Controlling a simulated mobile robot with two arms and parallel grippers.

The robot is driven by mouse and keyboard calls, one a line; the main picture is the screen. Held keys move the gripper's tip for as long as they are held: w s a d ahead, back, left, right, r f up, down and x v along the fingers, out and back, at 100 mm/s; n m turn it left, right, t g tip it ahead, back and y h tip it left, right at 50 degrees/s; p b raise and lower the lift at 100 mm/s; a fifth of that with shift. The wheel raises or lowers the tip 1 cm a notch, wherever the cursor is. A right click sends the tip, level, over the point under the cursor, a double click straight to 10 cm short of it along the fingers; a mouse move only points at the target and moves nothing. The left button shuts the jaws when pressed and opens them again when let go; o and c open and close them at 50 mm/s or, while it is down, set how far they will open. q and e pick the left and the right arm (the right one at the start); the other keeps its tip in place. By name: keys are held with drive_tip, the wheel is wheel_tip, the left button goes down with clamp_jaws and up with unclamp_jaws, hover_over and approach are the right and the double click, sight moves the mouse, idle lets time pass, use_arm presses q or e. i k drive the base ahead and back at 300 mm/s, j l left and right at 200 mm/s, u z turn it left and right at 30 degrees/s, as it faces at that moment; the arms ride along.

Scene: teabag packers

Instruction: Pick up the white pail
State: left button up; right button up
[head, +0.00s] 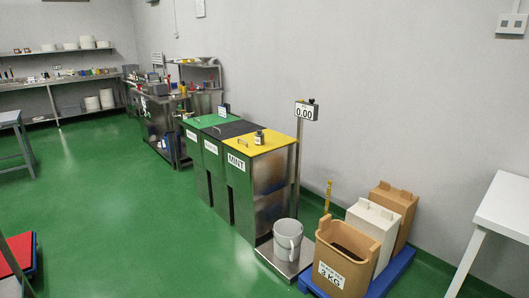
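In the head view, the white pail (288,240) stands upright on the low metal platform (268,252) of a scale, in front of a steel bin with a yellow lid. It has a handle on its side and looks empty, though its bottom is hard to see. Neither of my grippers shows in the head view.
An open brown tub (326,275) stands right of the pail, with lidded boxes behind it on a blue pallet (400,270). The scale post carries a display (306,111) reading 0.00. A white table (503,205) is at right. Green floor (130,220) lies clear at left.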

sight(288, 234)
drive_tip(key=i+j+u, duration=0.1)
drive_tip(key=i, duration=0.35)
drive_tip(key=i+j, duration=0.1)
drive_tip(key=i, duration=0.3)
drive_tip(key=i+j+z, duration=0.2)
drive_tip(key=i+z, duration=0.25)
drive_tip(key=i+j+z, duration=0.2)
drive_tip(key=z, duration=0.25)
drive_tip(key=i+j+z, duration=0.2)
drive_tip(key=j+z, duration=0.25)
